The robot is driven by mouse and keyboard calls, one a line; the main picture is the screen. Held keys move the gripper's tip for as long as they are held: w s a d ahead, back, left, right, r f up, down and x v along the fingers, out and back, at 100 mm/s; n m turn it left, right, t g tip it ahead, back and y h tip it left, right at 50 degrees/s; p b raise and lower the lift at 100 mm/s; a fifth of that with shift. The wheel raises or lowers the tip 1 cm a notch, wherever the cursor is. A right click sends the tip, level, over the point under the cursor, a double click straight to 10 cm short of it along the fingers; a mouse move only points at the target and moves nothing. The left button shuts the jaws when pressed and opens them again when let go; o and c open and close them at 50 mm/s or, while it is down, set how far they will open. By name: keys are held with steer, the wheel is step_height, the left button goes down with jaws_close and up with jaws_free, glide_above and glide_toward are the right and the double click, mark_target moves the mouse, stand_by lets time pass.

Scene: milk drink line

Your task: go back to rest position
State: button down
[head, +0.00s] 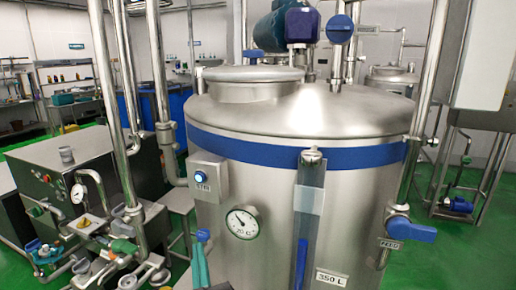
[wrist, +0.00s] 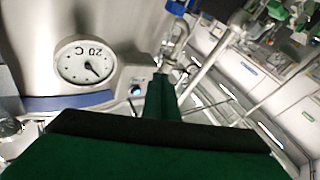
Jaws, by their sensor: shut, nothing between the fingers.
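My gripper (wrist: 160,92) shows in the wrist view as green fingers closed together, with nothing between them. It points towards the steel tank, which fills the left of that view upside down. A teal-green shape at the bottom edge of the head view, left of the dial, looks like part of my gripper. The tank (head: 270,195) stands upright with a blue band. Its round dial (head: 242,222) also shows in the wrist view (wrist: 85,62), left of the fingers. The STIR button (head: 200,176) glows blue; it also shows in the wrist view (wrist: 135,90), close left of the fingers.
A blue-handled FEED valve (head: 410,229) projects from the tank's right. A sight tube (head: 308,220) runs down its front. Pipes and valves (head: 100,245) crowd the left beside a steel cabinet (head: 70,170). Green floor (head: 440,265) is open at the right.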

steer(key=s+d+f+m+g+h, duration=0.1)
steer(key=s+d+f+m+h, duration=0.2)
steer(key=s+f, duration=0.65)
steer(key=s+d+f+m+g+h, duration=0.1)
steer(key=s+d+f+m, duration=0.1)
steer(key=s+d+f, duration=0.75)
steer(key=s+d+f+g+h, duration=0.1)
steer(key=s+f, duration=0.3)
steer(key=s, duration=0.6)
steer(key=s+d+f+m+g+h, duration=0.1)
steer(key=s+f, duration=0.3)
steer(key=s, duration=0.6)
steer(key=shift+s+d+f+m, duration=0.25)
steer(key=shift+d+f+m, duration=0.05)
steer(key=shift+d+f, duration=0.1)
